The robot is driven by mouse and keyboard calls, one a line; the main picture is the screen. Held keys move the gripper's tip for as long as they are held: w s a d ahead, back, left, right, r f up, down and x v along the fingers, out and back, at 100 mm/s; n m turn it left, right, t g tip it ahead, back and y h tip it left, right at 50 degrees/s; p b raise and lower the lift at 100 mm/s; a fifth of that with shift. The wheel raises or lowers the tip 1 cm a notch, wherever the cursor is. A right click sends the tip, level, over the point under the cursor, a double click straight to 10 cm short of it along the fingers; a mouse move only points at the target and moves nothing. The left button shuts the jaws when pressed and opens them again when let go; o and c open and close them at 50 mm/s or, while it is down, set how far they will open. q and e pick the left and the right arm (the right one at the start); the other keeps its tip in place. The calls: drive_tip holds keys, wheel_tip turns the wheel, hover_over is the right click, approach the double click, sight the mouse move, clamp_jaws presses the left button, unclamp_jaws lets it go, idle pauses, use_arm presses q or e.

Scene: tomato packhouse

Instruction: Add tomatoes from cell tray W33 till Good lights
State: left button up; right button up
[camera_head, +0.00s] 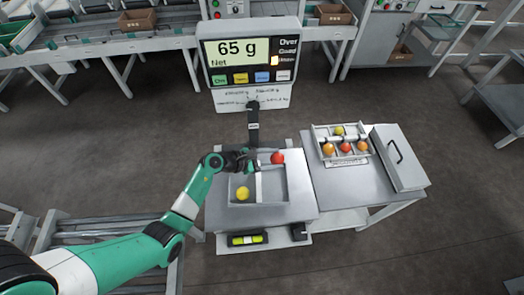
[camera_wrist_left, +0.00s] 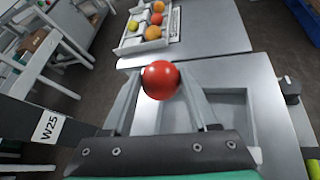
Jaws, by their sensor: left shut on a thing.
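My left gripper (camera_head: 274,158) is shut on a red tomato (camera_head: 277,158), held above the far side of the weighing tray. In the left wrist view the red tomato (camera_wrist_left: 160,80) sits between the fingertips. A yellow tomato (camera_head: 243,193) lies in the left part of the grey weighing tray (camera_head: 229,190). The cell tray (camera_head: 316,134) on the right-hand table holds a yellow-green tomato (camera_head: 339,131) and several orange to red ones; its label is too small to read. The scale display (camera_head: 240,50) reads 65 g Net, with an orange lamp lit beside the lowest word. My right gripper is out of view.
A grey lidded box (camera_head: 398,157) with a handle stands right of the cell tray. The scale post carries a W25 label (camera_wrist_left: 47,126). A yellow-green level strip (camera_head: 247,240) is at the scale's front. The table front (camera_head: 345,190) is clear.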

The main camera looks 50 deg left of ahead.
use_arm(q)
drive_tip(key=shift+s+a+f, duration=0.2)
drive_tip(key=shift+s+a, duration=0.05)
drive_tip(key=shift+s, duration=0.05)
drive_tip(key=shift+w+f+b, duration=0.1)
drive_tip(key=shift+f+b, duration=0.55)
drive_tip(key=shift+b, duration=0.2)
wheel_tip(320, 180, down, 5)
drive_tip(key=b, duration=0.4)
drive_tip(key=shift+b, duration=0.35)
drive_tip(key=shift+f, duration=0.4)
drive_tip(key=shift+f+b, duration=0.7)
drive_tip(key=shift+b, duration=0.05)
drive_tip(key=o, duration=1.1)
